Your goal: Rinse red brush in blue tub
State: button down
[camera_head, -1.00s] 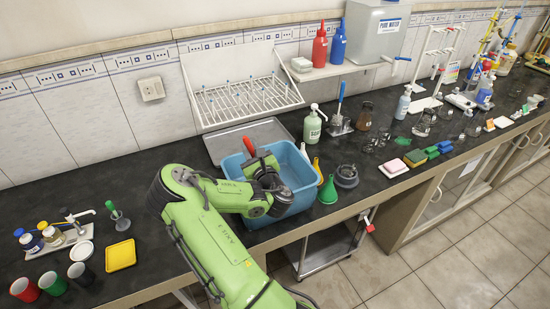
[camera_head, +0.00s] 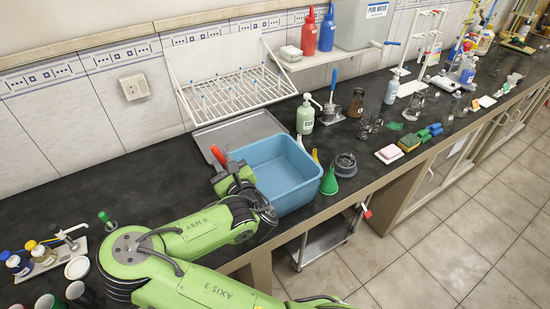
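The blue tub (camera_head: 278,165) stands on the dark counter near its front edge, and its visible inside looks empty. The red brush (camera_head: 217,155) shows as a red handle sticking up at the tub's left rim. My gripper (camera_head: 226,172) is around the brush just below the red handle, at the left rim of the tub. The fingers are small and partly hidden, but the brush has travelled with them. The lower end of the brush is hidden behind my gripper and wrist, so I cannot tell whether it touches the tub.
A metal tray (camera_head: 238,130) lies behind the tub under a white drying rack (camera_head: 235,85). A green funnel (camera_head: 329,181), a dark round item (camera_head: 345,165) and a green soap bottle (camera_head: 305,115) stand to the right. The counter on the left is largely bare.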

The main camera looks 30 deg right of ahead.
dwell(0.4)
notch_tip(320, 180, up, 7)
jog(key=p, duration=0.5)
jog(key=shift+f, duration=0.15)
dwell(1.9)
notch_tip(320, 180, up, 4)
jog(key=p, duration=0.3)
jog(key=shift+p, duration=0.3)
